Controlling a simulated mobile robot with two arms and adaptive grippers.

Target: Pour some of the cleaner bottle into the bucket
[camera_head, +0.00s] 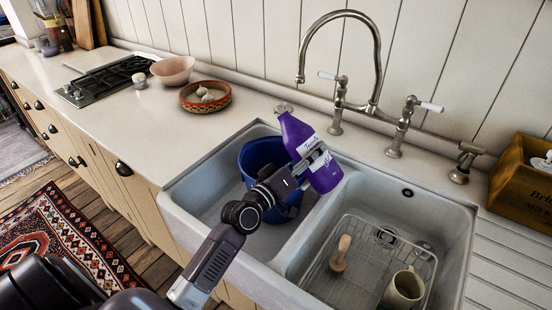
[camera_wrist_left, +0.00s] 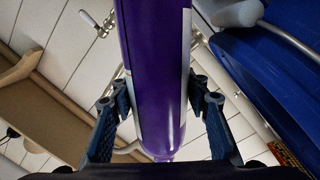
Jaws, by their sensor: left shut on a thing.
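The purple cleaner bottle (camera_head: 311,155) has a white label and is held by my left gripper (camera_head: 312,163). It is tilted, its neck up and to the left, above the right rim of the bucket. In the left wrist view the bottle (camera_wrist_left: 155,70) fills the space between the two fingers (camera_wrist_left: 160,108). The blue bucket (camera_head: 258,158) stands in the left basin of the sink, partly hidden by my left arm and the bottle. Its blue wall also shows in the left wrist view (camera_wrist_left: 270,75). I cannot see liquid leaving the bottle. My right gripper is not in view.
The right basin holds a wire rack (camera_head: 350,262), a wooden brush (camera_head: 340,254) and a mug (camera_head: 404,288). A curved tap (camera_head: 372,60) rises behind the sink. A patterned bowl (camera_head: 205,97) and a wooden box (camera_head: 522,185) stand on the counter.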

